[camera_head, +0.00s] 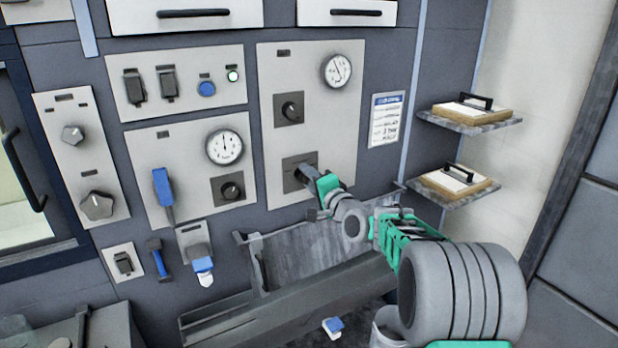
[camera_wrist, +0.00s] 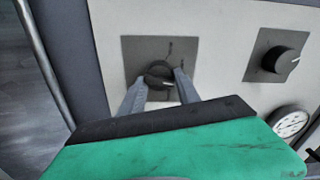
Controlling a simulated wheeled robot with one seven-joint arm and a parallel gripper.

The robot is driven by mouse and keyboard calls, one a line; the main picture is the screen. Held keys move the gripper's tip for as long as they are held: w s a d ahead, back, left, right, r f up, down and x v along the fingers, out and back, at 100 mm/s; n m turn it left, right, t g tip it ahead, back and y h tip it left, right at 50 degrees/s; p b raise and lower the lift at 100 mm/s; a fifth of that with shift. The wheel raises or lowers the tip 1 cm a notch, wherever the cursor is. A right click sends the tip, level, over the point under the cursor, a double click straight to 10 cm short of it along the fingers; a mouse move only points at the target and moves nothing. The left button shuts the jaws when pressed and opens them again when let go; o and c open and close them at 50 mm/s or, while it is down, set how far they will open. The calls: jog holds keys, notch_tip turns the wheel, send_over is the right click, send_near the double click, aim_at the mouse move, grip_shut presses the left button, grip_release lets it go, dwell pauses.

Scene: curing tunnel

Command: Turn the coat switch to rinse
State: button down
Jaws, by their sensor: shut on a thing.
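A black rotary knob on a dark square plate (camera_head: 290,174) sits low on the right-hand pale panel. My gripper (camera_head: 308,176) reaches it from the lower right and covers most of it in the head view. In the wrist view the knob (camera_wrist: 159,74) lies between the two fingers of my gripper (camera_wrist: 160,84), which are shut on it. A light pointer mark on the knob points right in that view. The plate's markings (camera_wrist: 170,48) are too small to read, so I cannot tell which setting it points to.
A similar knob (camera_head: 290,110) and a dial gauge (camera_head: 337,71) are above on the same panel. A grey trough (camera_head: 290,300) runs below my arm. Two shelves (camera_head: 470,122) with lidded boxes stick out at the right. A notice (camera_head: 386,118) hangs beside the panel.

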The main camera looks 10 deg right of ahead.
jog(key=m+p, duration=0.5)
jog(key=m, duration=0.6)
jog(key=shift+f+m, duration=0.1)
jog(key=shift+m, duration=0.2)
jog(key=shift+p, duration=0.3)
jog(key=c, duration=0.9)
grip_release()
jog(key=shift+f, duration=0.1)
jog(key=shift+s+d+f, duration=0.1)
jog(key=shift+s, duration=0.15)
jog(key=b+v, duration=0.2)
jog(key=v, duration=0.5)
